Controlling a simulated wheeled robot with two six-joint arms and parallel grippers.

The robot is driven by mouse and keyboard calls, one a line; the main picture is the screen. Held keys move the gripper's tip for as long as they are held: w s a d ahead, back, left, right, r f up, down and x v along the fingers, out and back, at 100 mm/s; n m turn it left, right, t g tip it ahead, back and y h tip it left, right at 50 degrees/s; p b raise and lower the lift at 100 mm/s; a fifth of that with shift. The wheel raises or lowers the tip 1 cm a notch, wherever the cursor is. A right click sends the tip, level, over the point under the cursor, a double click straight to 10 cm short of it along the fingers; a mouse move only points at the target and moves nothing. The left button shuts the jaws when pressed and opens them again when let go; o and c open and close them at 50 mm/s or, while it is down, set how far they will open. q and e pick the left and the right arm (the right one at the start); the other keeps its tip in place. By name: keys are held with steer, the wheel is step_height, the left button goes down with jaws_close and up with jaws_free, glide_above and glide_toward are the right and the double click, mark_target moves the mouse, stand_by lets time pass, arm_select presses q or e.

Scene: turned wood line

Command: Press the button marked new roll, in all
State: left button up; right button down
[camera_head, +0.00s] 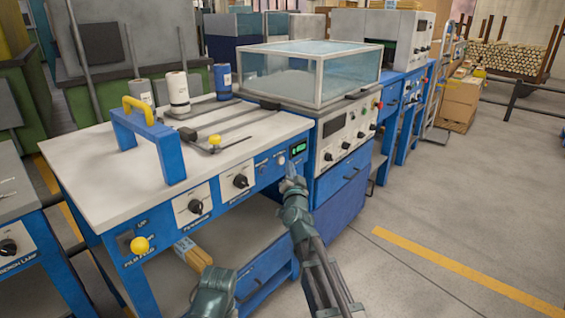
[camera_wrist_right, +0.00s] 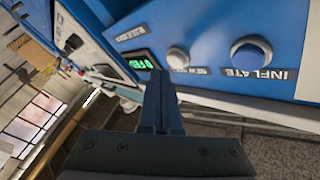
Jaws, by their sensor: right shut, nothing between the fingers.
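The blue bench front carries a small pale grey button (camera_wrist_right: 178,58) with a partly hidden label that seems to start with "NEW". It also shows in the head view (camera_head: 281,160), just left of the green display. My right gripper (camera_wrist_right: 158,78) is shut and empty, its blue-grey fingertips together. In the wrist view the tips overlap the space between the green display and the grey button. In the head view the right gripper (camera_head: 290,172) points up at the panel just below that button. I cannot tell whether it touches the panel.
A larger blue button marked inflate (camera_wrist_right: 250,54) sits beside the grey one, and the lit green display (camera_wrist_right: 138,64) on its other side. Black knobs (camera_head: 240,181) line the bench front. A glass-topped cabinet (camera_head: 345,140) stands right of the bench.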

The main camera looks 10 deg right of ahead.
steer(key=s+d, duration=0.1)
steer(key=s, duration=0.1)
steer(key=s+d, duration=0.2)
stand_by(0.6)
steer(key=shift+f, duration=0.1)
stand_by(0.4)
